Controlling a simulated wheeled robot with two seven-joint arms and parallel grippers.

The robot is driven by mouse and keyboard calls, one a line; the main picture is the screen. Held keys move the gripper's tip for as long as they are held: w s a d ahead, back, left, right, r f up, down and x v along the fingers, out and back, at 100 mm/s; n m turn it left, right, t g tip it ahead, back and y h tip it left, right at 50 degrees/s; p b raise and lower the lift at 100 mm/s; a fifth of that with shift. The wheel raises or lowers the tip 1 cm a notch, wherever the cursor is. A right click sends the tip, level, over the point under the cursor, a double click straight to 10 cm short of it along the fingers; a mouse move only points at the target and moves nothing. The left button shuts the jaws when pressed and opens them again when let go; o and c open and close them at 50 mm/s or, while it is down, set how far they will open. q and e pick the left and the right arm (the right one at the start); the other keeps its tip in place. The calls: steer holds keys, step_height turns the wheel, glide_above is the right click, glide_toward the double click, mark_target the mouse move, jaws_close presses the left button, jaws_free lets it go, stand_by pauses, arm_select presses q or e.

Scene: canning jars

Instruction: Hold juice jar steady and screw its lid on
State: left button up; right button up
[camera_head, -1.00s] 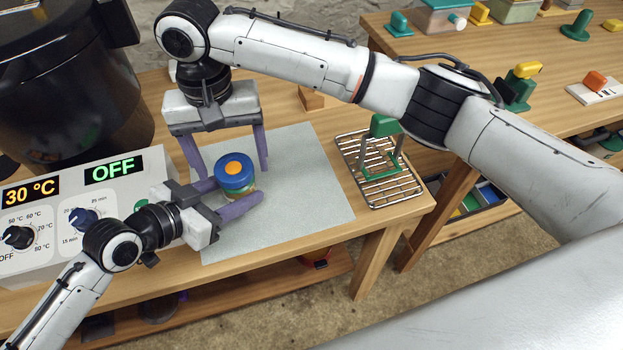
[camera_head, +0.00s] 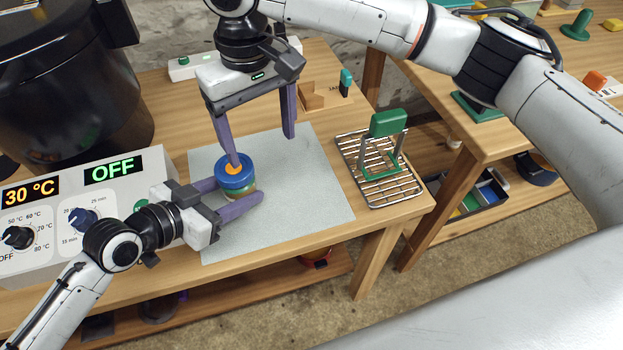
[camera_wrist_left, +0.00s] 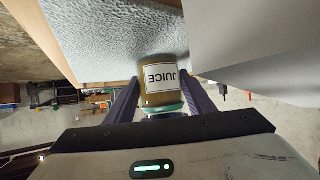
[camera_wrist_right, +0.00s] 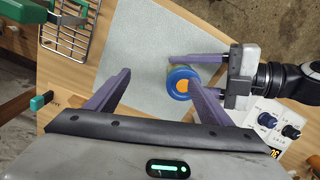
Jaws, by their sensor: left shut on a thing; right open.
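The juice jar (camera_head: 243,192) stands on the grey mat, with a blue lid (camera_head: 236,180) with an orange centre on top. Its JUICE label (camera_wrist_left: 165,77) shows upside down in the left wrist view. I cannot tell how tightly the lid sits. My left gripper (camera_head: 240,191) is shut on the jar from the side, one purple finger on each side. My right gripper (camera_head: 261,151) is open and empty, pointing down; its left fingertip overlaps the lid's far edge in the head view. In the right wrist view, the lid (camera_wrist_right: 182,81) lies nearer the right finger, off-centre between the fingers.
A control box (camera_head: 120,215) reading 30 °C and OFF stands at the left, before a dark pot (camera_head: 70,90). A wire rack (camera_head: 380,188) with a green-handled tool (camera_head: 388,125) is right of the mat (camera_head: 310,190). The mat's right part is clear.

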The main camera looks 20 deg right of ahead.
mark_target(233, 170)
steer(key=s+d+f, duration=0.2)
steer(key=d+f, duration=0.1)
steer(key=d, duration=0.5)
steer(key=shift+s, duration=0.2)
step_height(233, 170, down, 10)
steer(key=shift+a+r, duration=0.1)
steer(key=shift+a, duration=0.05)
steer(key=shift+s+a, duration=0.2)
steer(key=shift+a, duration=0.1)
steer(key=shift+n, duration=0.5)
steer(key=s+a+r, duration=0.1)
steer(key=a, duration=0.1)
steer(key=s+a+r, duration=0.1)
steer(key=shift+s+a+r, duration=0.2)
steer(key=shift+a+r, duration=0.1)
steer(key=shift+a, duration=0.05)
steer(key=w+a+r+m+t, duration=0.1)
steer(key=a+r+m+t, duration=0.15)
steer(key=a+r, duration=0.45)
steer(key=w+a+r+m+t, duration=0.1)
steer(key=a+r+m, duration=0.25)
steer(key=r, duration=0.65)
steer(key=shift+m+h, duration=0.3)
steer(key=shift+m, duration=0.1)
steer(key=x, duration=1.1)
steer(key=shift+d+f, duration=0.3)
steer(key=shift+d, duration=0.05)
